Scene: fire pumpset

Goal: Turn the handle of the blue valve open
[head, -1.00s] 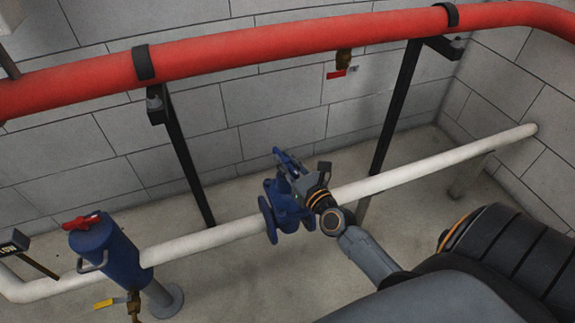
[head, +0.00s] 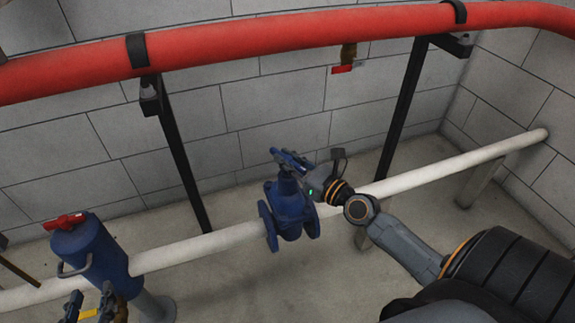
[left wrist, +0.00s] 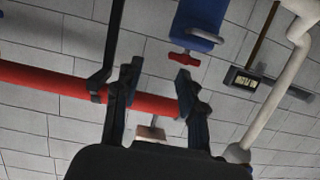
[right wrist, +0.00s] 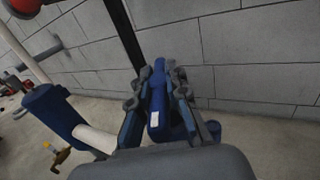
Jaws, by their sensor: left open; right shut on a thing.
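The blue valve (head: 288,208) sits on the white pipe in the middle of the head view, with its blue handle (head: 279,154) on top. My right gripper (head: 296,163) is shut on the handle. In the right wrist view the fingers (right wrist: 160,82) flank the blue handle (right wrist: 157,105) on both sides, and the valve body is mostly hidden below. My left gripper (head: 91,298) is at the lower left of the head view, far from the valve, near the blue cylinder. Its fingers (left wrist: 157,80) are apart and empty in the left wrist view.
The red pipe (head: 270,45) runs along the block wall above the valve, on black posts (head: 185,160). The white pipe (head: 455,170) runs low across the floor. A blue cylinder (head: 95,255) with a red handle (head: 64,221) stands at left. A small red-handled tap (head: 342,69) hangs under the red pipe.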

